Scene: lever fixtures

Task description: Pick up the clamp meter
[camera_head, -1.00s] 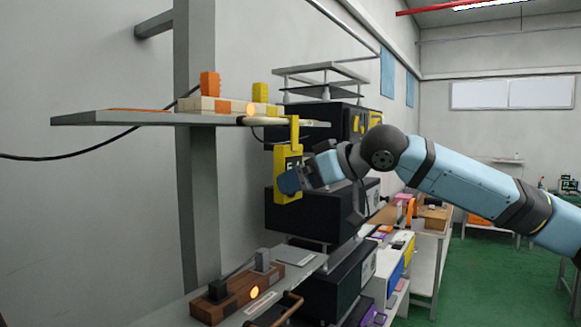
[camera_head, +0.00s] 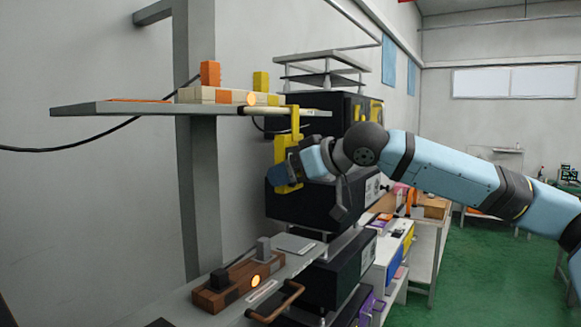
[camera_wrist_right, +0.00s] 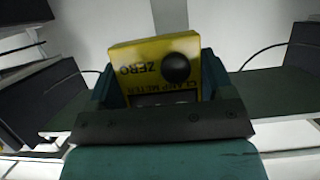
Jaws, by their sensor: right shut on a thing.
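The clamp meter (camera_head: 295,130) is yellow and stands upright below a pale rod at the right end of the upper shelf. Its top overlaps the rod; I cannot tell whether it still hangs on it. My right gripper (camera_head: 284,178) is shut on the meter's lower body and hides part of it. In the right wrist view the meter (camera_wrist_right: 130,62) sits between the two teal fingers (camera_wrist_right: 160,85), with a black round knob and the words ZERO and CLAMP METER showing. My left gripper is not in view.
The grey upper shelf (camera_head: 130,109) carries orange, yellow and cream blocks. Stacked black cabinets (camera_head: 335,208) stand close behind the meter. A lower shelf (camera_head: 300,262) holds a wooden lever box (camera_head: 238,285) with a lit lamp and a brown handle (camera_head: 275,305).

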